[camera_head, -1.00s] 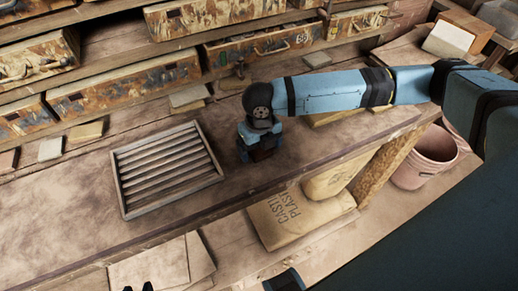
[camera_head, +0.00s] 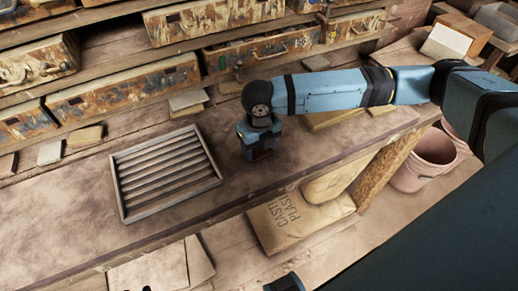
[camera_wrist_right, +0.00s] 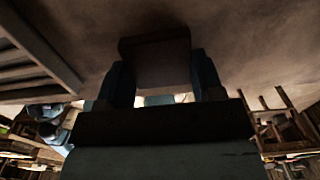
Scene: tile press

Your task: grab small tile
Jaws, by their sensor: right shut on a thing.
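My right gripper (camera_head: 262,152) points down over the workbench, just right of the slatted tray. It is shut on a small brown tile (camera_wrist_right: 157,65), which shows between the two blue fingers in the right wrist view. In the head view only a dark reddish-brown edge of the tile shows at the fingertips. The tile is close to the bench top; I cannot tell whether it touches it. Only a tiny dark tip at the bottom edge of the head view may belong to my left gripper (camera_head: 147,288); its jaws are not visible.
The slatted wooden tray (camera_head: 118,190) lies empty on the bench (camera_head: 60,225). Several loose tiles lie along the back below shelves of worn drawers (camera_head: 125,85). A plaster sack (camera_head: 290,222) and a pink bucket (camera_head: 425,165) sit below the front edge. The bench's left front is clear.

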